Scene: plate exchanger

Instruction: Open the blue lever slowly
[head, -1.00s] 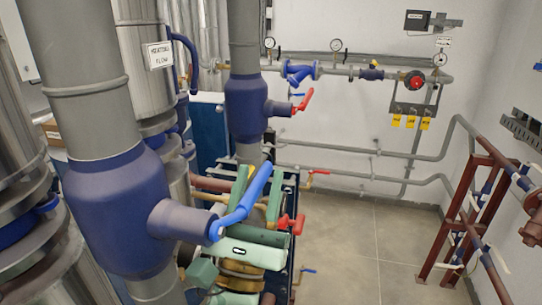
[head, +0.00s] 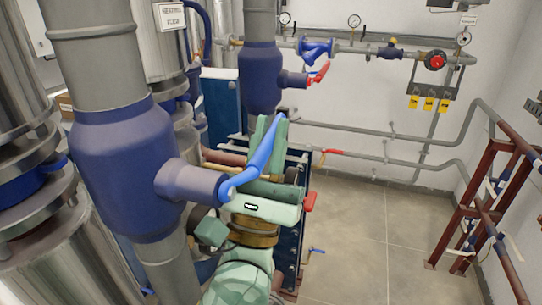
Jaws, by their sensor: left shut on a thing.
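The blue lever (head: 266,152) is a bent bar. It runs from the side stub of the large blue valve body (head: 125,172) up and to the right in the head view. My left gripper (head: 268,135), pale green, comes up from below. Its two fingers are close together with the upper part of the lever between them, and it is shut on the lever. Part of the lever is hidden by the fingers. My right gripper is not in view.
A second blue valve (head: 260,82) with a red handle (head: 320,71) stands behind. Another red handle (head: 310,201) is close to the right of my left gripper. The tiled floor (head: 365,235) is clear. A red-brown pipe frame (head: 462,222) stands at the right.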

